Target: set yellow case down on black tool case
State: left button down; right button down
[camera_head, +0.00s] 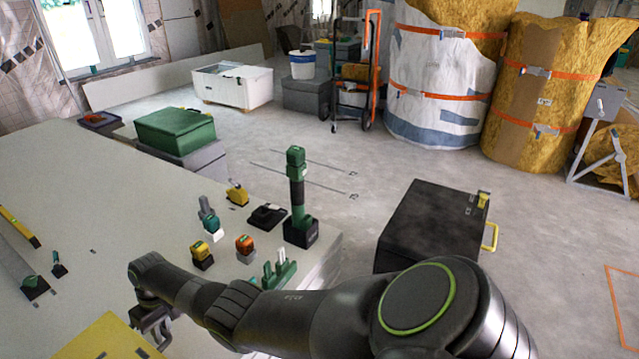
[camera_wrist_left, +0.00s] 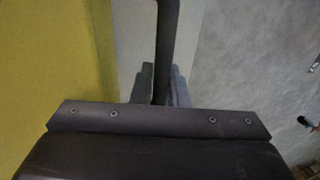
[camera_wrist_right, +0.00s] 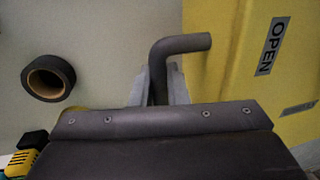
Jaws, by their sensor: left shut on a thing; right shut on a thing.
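The yellow case (camera_head: 100,338) shows only in part at the bottom left of the head view, over the light worktable. In the right wrist view its yellow side (camera_wrist_right: 255,60) carries an "OPEN" label. My right gripper (camera_head: 155,325) is shut on a dark bent handle (camera_wrist_right: 182,44) beside that side. My left gripper (camera_wrist_left: 160,88) is outside the head view; in its wrist view it is shut on a dark bar (camera_wrist_left: 167,45) next to the yellow face (camera_wrist_left: 50,70). The black tool case (camera_head: 432,225) stands on the floor right of the table, partly behind my right arm.
A tape roll (camera_wrist_right: 48,78) lies below the right wrist. Insulation rolls (camera_head: 440,75) stand behind. Floor around the black case looks clear.

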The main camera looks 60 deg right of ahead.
aim_at(431, 218)
jog(key=u, duration=1.4)
jog(key=k+u, duration=0.15)
jog(key=k, duration=2.95)
jog(key=k+z, duration=0.3)
jog(key=l+z, duration=0.1)
jog(key=z, duration=1.15)
jog(key=k+l, duration=0.05)
